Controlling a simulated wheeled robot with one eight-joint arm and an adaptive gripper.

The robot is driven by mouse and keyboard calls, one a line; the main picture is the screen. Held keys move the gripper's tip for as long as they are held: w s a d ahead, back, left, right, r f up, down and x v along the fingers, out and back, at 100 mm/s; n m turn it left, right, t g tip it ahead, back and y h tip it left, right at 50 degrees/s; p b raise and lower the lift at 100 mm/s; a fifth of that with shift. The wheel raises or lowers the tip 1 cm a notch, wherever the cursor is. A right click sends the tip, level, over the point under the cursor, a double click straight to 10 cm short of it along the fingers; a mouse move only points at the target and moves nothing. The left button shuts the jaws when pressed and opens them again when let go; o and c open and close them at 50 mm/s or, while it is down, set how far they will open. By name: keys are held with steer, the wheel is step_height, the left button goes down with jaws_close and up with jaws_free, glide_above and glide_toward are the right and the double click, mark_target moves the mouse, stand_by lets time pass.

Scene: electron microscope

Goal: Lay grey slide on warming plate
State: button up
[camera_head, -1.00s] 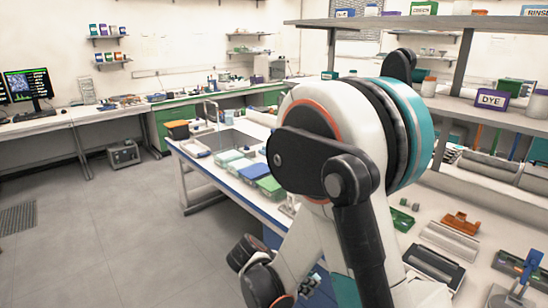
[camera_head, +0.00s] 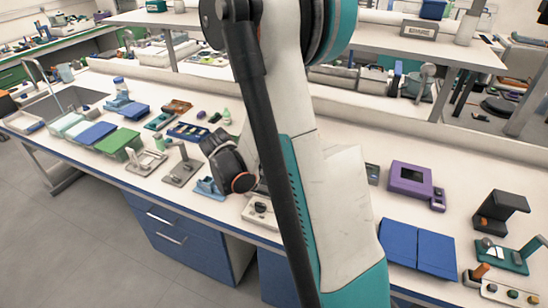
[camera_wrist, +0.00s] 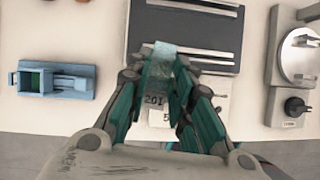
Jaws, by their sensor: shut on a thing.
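My gripper (camera_wrist: 160,85) is shut on a pale, translucent grey-blue slide (camera_wrist: 162,55), whose far end sticks out past the fingertips. The slide is over the near edge of a dark flat plate with metal strips (camera_wrist: 205,42). I cannot tell whether they touch. A pale device with a round plate and a dark knob (camera_wrist: 297,65) stands to the right. It may be the warming plate, but I cannot tell. In the head view my arm hides the fingers and slide.
A light-blue holder (camera_wrist: 55,80) lies left of my gripper. Small labels (camera_wrist: 154,100) lie under the fingers. In the head view, blue pads (camera_head: 417,248) and a purple device (camera_head: 410,182) are to the right, green and blue boxes (camera_head: 118,142) to the left.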

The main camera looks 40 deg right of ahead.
step_height(320, 180, up, 3)
steer(key=y+p, duration=0.1)
steer(key=y, duration=0.1)
glide_above(273, 185)
steer(key=shift+n, duration=0.3)
steer(key=shift+f+b, duration=2.1)
steer(key=shift+f, duration=1.2)
steer(key=shift+f+b, duration=0.25)
steer(key=shift+b, duration=0.1)
steer(key=o, duration=0.8)
steer(key=v, duration=1.2)
steer(key=shift+a, duration=0.3)
